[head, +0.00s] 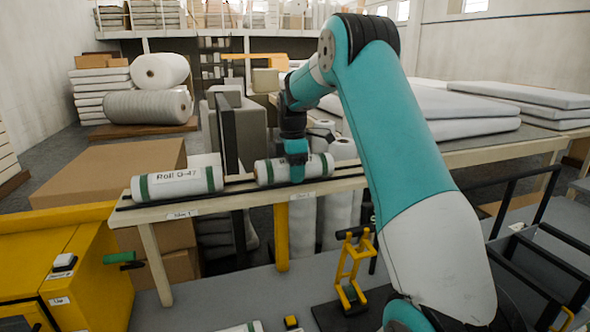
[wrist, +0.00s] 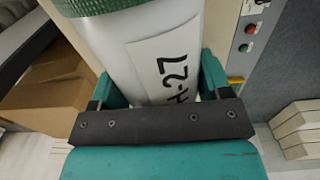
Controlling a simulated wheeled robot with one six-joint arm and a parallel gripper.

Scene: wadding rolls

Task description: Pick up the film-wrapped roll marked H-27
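The white film-wrapped roll H-27 (wrist: 140,55) lies between my gripper's fingers in the wrist view.
Cardboard boxes (head: 100,180) and a yellow cabinet (head: 90,260) stand at the left. A yellow bracket (head: 352,265) and black-railed cart (head: 540,250) stand at the right front.

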